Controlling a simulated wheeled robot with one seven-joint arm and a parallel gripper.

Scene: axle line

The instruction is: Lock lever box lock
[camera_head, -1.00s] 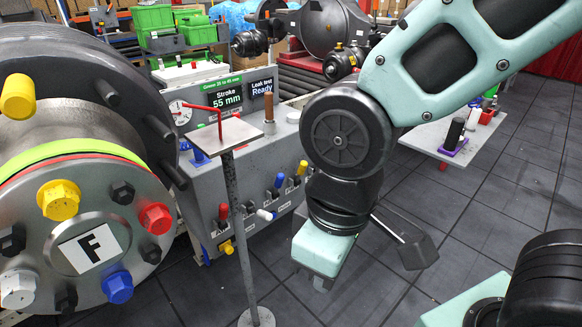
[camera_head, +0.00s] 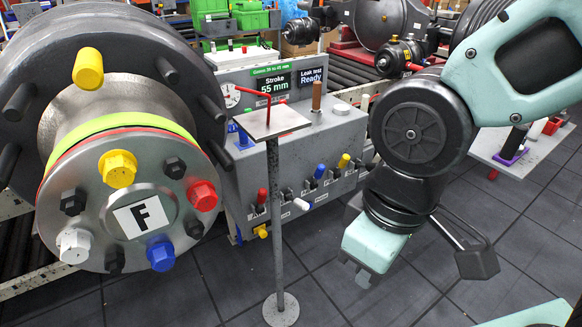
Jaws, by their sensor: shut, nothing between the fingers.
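The grey lever box (camera_head: 302,150) stands mid-picture with a row of coloured levers on its front: red (camera_head: 262,197), blue (camera_head: 320,172), yellow (camera_head: 344,161) and white (camera_head: 301,204). A small yellow part (camera_head: 261,231) sits low on its left front; I cannot tell whether it is the lock. No other part is clearly a lock. My gripper (camera_head: 359,278) hangs below its teal hand, shut and empty, pointing down over the floor. It is in front of and to the right of the levers, apart from the box. My arm hides the box's right end.
A thin stand (camera_head: 276,230) with a square top plate and a red bent rod on it is in front of the box. A large flanged hub (camera_head: 150,195) marked F fills the left. Dark floor tiles (camera_head: 330,290) are clear below my gripper. A white table (camera_head: 515,162) stands right.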

